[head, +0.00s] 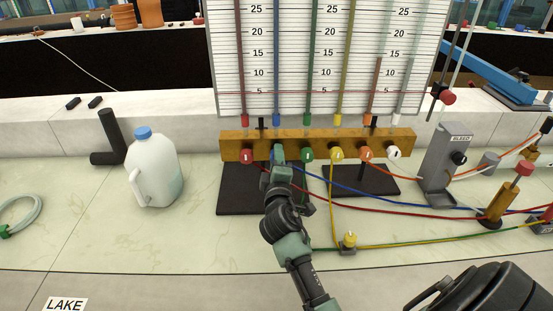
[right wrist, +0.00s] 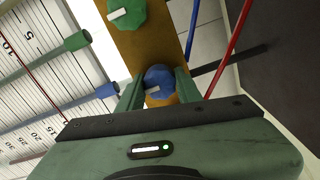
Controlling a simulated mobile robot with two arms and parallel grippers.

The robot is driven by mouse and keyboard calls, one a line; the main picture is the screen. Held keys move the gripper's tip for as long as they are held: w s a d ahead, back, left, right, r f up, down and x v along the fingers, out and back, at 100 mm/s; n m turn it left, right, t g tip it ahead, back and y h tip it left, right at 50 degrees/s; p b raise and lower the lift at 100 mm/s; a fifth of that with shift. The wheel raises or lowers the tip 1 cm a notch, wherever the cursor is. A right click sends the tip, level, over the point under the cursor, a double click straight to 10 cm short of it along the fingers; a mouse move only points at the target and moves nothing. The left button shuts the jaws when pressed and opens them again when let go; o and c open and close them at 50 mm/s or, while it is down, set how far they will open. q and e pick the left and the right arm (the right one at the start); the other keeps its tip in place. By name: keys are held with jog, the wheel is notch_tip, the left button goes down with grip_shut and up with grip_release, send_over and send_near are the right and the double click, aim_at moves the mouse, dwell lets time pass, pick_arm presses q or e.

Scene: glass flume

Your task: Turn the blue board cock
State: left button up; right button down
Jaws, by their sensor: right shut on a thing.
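The blue board cock (right wrist: 158,77) is a faceted blue knob with a white pointer mark on the brass-coloured bar (head: 230,146). In the head view my right gripper (head: 279,155) covers it. In the right wrist view my right gripper (right wrist: 158,88) has one finger on each side of the blue knob and is shut on it. The green cock (head: 307,155) is just right of the gripper, and the red cock (head: 246,156) is just left. The green one also shows in the wrist view (right wrist: 125,12). My left gripper is not in view.
Yellow (head: 337,154), orange (head: 365,153) and white cocks (head: 393,152) continue along the bar. Coloured tubes run right across the bench. A white jug (head: 155,172) stands left, a grey bleed stand (head: 444,160) right. A graduated board (head: 325,60) rises behind.

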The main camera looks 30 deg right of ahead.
jog(key=shift+f, duration=0.15)
jog(key=c, duration=1)
grip_release()
jog(key=shift+o, duration=0.2)
jog(key=b+v, duration=0.1)
jog(key=v, duration=0.7)
jog(key=shift+d, duration=0.15)
